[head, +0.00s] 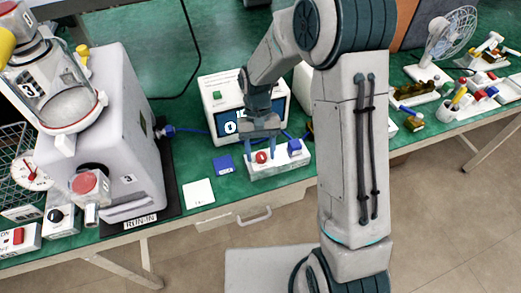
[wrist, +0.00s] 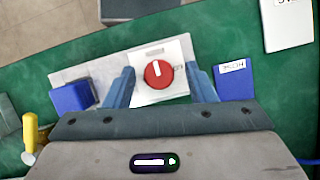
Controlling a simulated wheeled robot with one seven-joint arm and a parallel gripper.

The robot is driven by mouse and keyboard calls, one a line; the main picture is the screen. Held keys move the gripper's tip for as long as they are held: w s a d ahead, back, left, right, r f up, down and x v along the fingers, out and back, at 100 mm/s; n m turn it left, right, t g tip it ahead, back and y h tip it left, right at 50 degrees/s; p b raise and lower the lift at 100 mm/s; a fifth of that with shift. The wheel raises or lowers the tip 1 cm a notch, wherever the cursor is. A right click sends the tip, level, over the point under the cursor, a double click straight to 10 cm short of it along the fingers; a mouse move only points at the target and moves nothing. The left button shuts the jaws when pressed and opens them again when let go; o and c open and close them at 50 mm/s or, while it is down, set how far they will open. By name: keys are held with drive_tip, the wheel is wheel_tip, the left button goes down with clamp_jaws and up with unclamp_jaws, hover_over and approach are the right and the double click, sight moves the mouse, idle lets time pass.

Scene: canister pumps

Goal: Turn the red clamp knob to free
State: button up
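A round red knob (wrist: 158,74) with a white pointer line sits on a white plate. In the wrist view, the pointer points toward the top of the picture, and small marks beside the knob are too small to read. In the head view, the red knob (head: 262,157) is on a white block (head: 280,163) at the table's front edge. My gripper (wrist: 160,88) is open, with one blue finger on each side of the knob and visible gaps between them and it. In the head view, my gripper (head: 261,147) points down over the block.
A blue block (head: 294,146) stands on the same white block, right of the knob. A display box (head: 215,92) stands behind it. A flat blue card (head: 223,164) and a white card (head: 198,193) lie to the left. A large canister machine (head: 110,130) stands farther left.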

drive_tip(key=v, duration=1.3)
drive_tip(key=shift+w+r, duration=0.15)
drive_tip(key=shift+r, duration=0.25)
drive_tip(key=s+d+r+t, duration=0.2)
drive_tip(key=s+d, duration=0.4)
drive_tip(key=s, duration=0.3)
drive_tip(key=s+d+r+m+t, duration=0.1)
drive_tip(key=s+d+r+t, duration=0.1)
drive_tip(key=s+d+t, duration=0.3)
drive_tip(key=s+d, duration=0.1)
drive_tip(key=s, duration=0.3)
drive_tip(key=shift+s+d+r, duration=0.2)
drive_tip(key=shift+d, duration=0.1)
